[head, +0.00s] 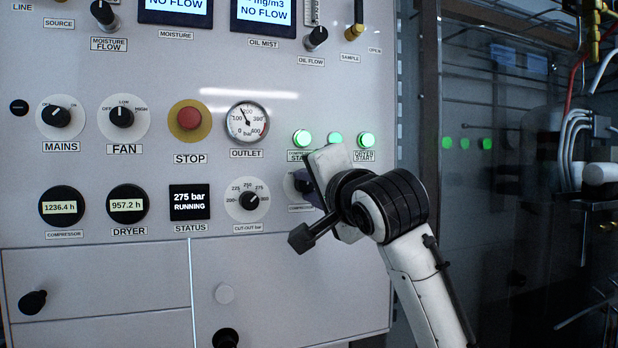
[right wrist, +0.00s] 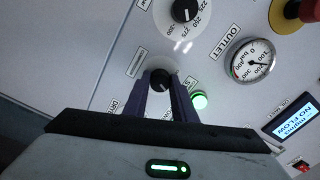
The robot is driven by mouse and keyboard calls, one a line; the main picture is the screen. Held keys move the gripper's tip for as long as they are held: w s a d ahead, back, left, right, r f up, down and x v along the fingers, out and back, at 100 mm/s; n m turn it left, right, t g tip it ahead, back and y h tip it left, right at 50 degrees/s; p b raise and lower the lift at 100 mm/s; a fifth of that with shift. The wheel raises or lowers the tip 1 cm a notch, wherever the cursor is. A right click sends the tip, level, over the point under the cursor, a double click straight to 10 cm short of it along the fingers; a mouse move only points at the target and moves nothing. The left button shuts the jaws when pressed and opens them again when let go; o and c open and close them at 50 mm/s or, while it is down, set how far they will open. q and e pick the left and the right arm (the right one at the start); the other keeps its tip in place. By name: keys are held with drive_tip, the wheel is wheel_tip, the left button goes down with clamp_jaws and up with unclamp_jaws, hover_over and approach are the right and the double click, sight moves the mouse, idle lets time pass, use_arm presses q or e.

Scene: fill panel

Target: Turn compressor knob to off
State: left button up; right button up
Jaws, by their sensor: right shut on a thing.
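The compressor knob (head: 298,181) is on the right part of the upright panel, below the green start buttons. In the head view my right gripper (head: 310,186) covers most of it. In the right wrist view the knob (right wrist: 160,77) is black and sits between the two dark purple fingers of my right gripper (right wrist: 159,88), which is shut on it. The knob's pointer and the label marks around it are too hidden or small to read. My left gripper is not in view.
The status display (head: 190,202) reads 275 bar RUNNING. The cut-out knob (head: 249,201) is just left of my gripper. Lit green buttons (head: 335,139) are just above it. The outlet gauge (head: 247,122) is up and left. Cables (head: 577,130) hang at the right.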

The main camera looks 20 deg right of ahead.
drive_tip(key=shift+r+n+p, duration=0.1)
drive_tip(key=shift+n+p, duration=0.45)
drive_tip(key=shift+n, duration=0.45)
drive_tip(key=shift+n+p, duration=0.65)
drive_tip(key=shift+n, duration=0.25)
drive_tip(key=shift+n+p, duration=0.65)
drive_tip(key=shift+n, duration=0.25)
drive_tip(key=n+p, duration=0.3)
drive_tip(key=n, duration=0.2)
drive_tip(key=shift+n+p, duration=0.6)
drive_tip(key=shift+n, duration=0.7)
drive_tip(key=shift+f, duration=0.2)
drive_tip(key=o, duration=1)
drive_tip(key=shift+o, duration=0.2)
